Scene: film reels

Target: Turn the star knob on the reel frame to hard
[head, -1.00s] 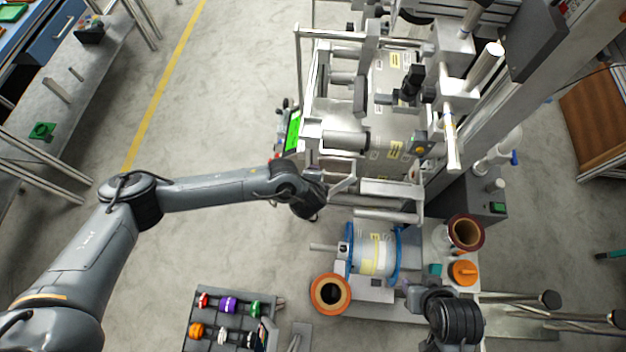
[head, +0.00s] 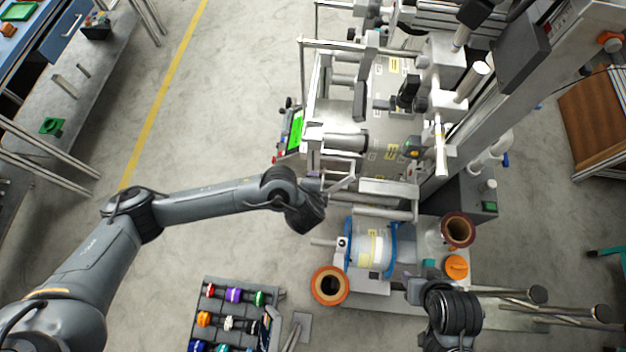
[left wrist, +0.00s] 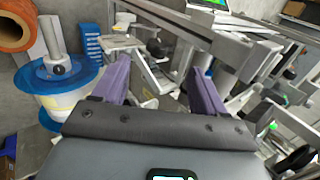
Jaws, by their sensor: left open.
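My left gripper (head: 316,184) is at the near left corner of the metal reel frame (head: 388,188). In the left wrist view its two purple fingers (left wrist: 160,78) stand apart with nothing between them. A dark rounded part, possibly the star knob (left wrist: 157,47), shows beyond the gap between the fingers, apart from them. Its lobes and any setting marks are too small to read. In the head view I cannot make out the star knob near the gripper. My right arm (head: 452,308) is at the lower right; its fingers cannot be made out.
A blue-flanged reel (head: 372,248) sits just below the left gripper; a dark knob (left wrist: 58,69) is on its hub. Orange-rimmed rolls (head: 330,286) and an orange part (head: 457,267) are nearby. A rack of coloured parts (head: 236,310) stands at the bottom.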

